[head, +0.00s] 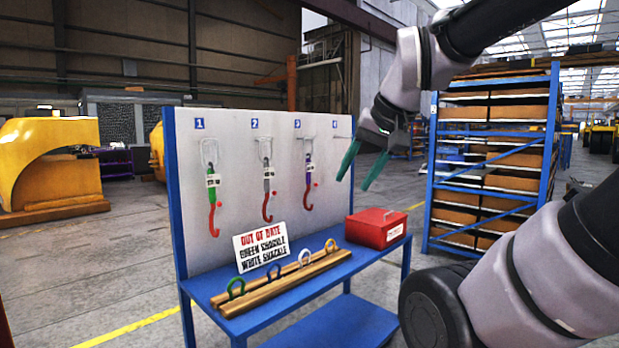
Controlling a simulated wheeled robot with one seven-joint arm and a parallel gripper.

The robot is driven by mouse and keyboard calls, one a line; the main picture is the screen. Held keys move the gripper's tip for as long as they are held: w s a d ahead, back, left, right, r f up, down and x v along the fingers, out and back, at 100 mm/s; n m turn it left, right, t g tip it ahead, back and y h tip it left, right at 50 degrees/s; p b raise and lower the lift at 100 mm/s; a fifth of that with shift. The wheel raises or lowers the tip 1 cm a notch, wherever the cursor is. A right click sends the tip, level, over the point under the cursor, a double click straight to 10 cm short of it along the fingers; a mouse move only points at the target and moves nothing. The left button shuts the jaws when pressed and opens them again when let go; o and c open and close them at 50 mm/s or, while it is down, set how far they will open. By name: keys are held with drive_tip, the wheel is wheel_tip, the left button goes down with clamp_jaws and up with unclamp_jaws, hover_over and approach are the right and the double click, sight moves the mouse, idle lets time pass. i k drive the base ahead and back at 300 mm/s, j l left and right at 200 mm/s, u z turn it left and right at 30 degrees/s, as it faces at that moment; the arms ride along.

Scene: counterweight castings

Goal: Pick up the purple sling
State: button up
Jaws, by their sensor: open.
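The purple sling (309,171) hangs from the peg under number 3 on the white board (230,135). It has a pale tag, a small red tab and a red hook at its lower end. A green sling (211,196) hangs under 1 and a grey sling (267,186) under 2, each with a red hook. The peg under 4 is bare. My gripper (353,182) is open and empty, its two green fingers pointing down. In the picture it is to the right of the purple sling, apart from it; its depth from the board is hard to tell.
The blue bench (290,304) below holds a red box (374,228), wooden rails (285,280) with green, dark, white and yellow shackles, and a sign (261,246) reading "OUT OF DATE GREEN SHACKLE WHITE SHACKLE". A blue shelf rack (493,160) stands behind at right.

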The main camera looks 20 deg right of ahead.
sight(310, 165)
drive_tip(key=i+l+u, duration=0.1)
drive_tip(key=i+l, duration=0.2)
drive_tip(key=i+l+u, duration=0.1)
drive_tip(key=i+l, duration=0.15)
drive_tip(key=i+l+u, duration=0.1)
drive_tip(key=i+l, duration=0.2)
drive_tip(key=l, duration=0.15)
drive_tip(key=i+l+u, duration=0.1)
drive_tip(key=i+l, duration=0.15)
drive_tip(key=l, duration=0.15)
drive_tip(key=i+l+u, duration=0.15)
drive_tip(key=l, duration=0.25)
drive_tip(key=i+l+u, duration=0.1)
drive_tip(key=i+l, duration=0.2)
drive_tip(key=l, duration=0.1)
